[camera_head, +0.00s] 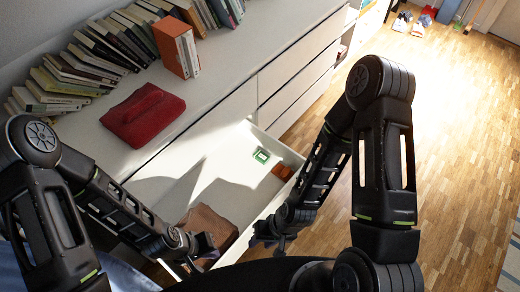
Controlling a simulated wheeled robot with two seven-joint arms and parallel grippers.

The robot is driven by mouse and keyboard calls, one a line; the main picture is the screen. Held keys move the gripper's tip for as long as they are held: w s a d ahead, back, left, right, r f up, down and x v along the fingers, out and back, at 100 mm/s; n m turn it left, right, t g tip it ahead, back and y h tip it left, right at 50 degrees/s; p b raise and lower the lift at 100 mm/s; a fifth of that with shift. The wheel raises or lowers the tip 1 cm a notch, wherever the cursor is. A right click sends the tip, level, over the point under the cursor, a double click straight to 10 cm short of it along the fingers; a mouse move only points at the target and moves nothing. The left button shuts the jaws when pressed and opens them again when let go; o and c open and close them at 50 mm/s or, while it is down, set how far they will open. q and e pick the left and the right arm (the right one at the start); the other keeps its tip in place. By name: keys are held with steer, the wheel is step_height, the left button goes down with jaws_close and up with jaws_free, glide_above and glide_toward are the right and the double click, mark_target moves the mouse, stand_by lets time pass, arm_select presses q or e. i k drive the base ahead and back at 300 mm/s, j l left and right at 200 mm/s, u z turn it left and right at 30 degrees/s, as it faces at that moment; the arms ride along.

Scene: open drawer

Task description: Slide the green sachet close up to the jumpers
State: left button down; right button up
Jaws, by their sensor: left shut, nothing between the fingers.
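The green sachet (262,156) is small, green with a pale middle, and lies flat on the open drawer's floor near its far right end. The brown folded cloth (209,224), which looks like the jumpers, lies in the near left part of the drawer, partly hidden by my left gripper. The sachet is well apart from it. My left gripper (200,246) is shut and empty at the near edge of the brown cloth. My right gripper (268,240) hangs by the drawer's front, away from the sachet; its fingers are too dark and small to read.
The open drawer (233,193) has bare floor between sachet and cloth. A small orange-brown item (282,172) lies near the sachet by the front panel. A red folded cloth (143,113) and several books (90,60) are on the dresser top. Wooden floor (460,150) is clear at right.

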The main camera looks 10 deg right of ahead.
mark_target(262, 158)
steer(key=l+u, duration=0.15)
steer(key=u, duration=0.8)
steer(key=l+u, duration=0.3)
steer(key=l, duration=0.2)
steer(key=l+u, duration=0.3)
steer(key=l, duration=0.15)
steer(key=k+l+u, duration=0.15)
steer(key=l+u, duration=0.15)
steer(key=l, duration=0.15)
steer(key=k+l, duration=0.1)
steer(key=l, duration=0.25)
steer(key=k+l, duration=0.1)
steer(key=l, duration=0.25)
steer(key=k+j, duration=0.1)
steer(key=j, duration=0.15)
